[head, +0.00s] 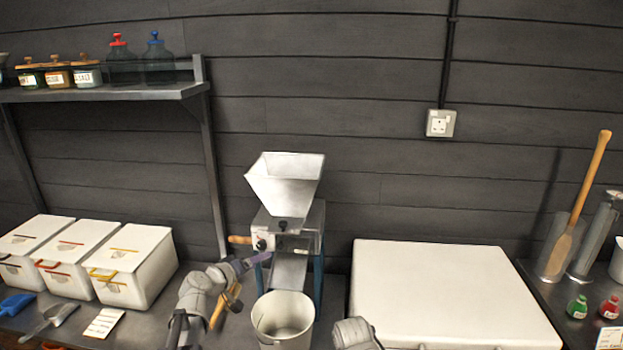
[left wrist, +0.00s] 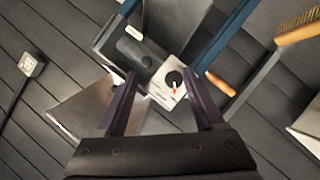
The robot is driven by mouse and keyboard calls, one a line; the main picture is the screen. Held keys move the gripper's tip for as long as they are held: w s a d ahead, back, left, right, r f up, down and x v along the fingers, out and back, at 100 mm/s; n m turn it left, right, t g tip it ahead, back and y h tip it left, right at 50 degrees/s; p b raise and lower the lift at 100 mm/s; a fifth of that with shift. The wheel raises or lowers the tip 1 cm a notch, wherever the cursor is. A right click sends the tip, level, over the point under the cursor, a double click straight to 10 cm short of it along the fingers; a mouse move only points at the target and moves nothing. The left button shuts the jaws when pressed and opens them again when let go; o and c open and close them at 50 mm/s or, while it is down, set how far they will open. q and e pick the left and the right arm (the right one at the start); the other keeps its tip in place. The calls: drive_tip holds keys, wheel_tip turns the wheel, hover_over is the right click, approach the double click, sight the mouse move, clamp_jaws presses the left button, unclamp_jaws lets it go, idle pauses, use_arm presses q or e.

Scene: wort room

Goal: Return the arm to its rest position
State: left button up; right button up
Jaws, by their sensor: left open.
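My left arm comes in from the lower left in the head view. Its gripper (head: 258,259) is at the front left of the grain mill (head: 301,225), close to the mill's control panel. In the left wrist view the two dark purple fingers of this gripper (left wrist: 165,85) are spread apart, with nothing held between them. The panel's black knob (left wrist: 174,77) with a red mark shows just beyond and between the fingertips. I cannot tell whether a finger touches the panel. A grey part of my right arm shows at the bottom centre of the head view; its gripper is not visible.
A pale bucket (head: 284,318) stands below the mill's chute. A wooden-handled brush (left wrist: 298,27) is nearby. Lidded white bins (head: 135,262) stand left, under a shelf (head: 120,93) with jars. A large white box (head: 440,290) fills the right-centre counter. A paddle (head: 560,250) stands far right.

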use_arm(q)
drive_tip(key=s+d+f+m+g+p, duration=0.3)
drive_tip(key=s+d+m+g+p, duration=0.3)
drive_tip(key=s+d, duration=0.7)
drive_tip(key=s+d+m+g+y+p, duration=0.2)
drive_tip(key=s+g+y, duration=0.5)
drive_tip(key=s, duration=0.8)
drive_tip(key=shift+s+d+f+p, duration=0.25)
drive_tip(key=shift+d+p, duration=0.25)
drive_tip(key=shift+p, duration=0.45)
drive_tip(key=shift+w, duration=0.1)
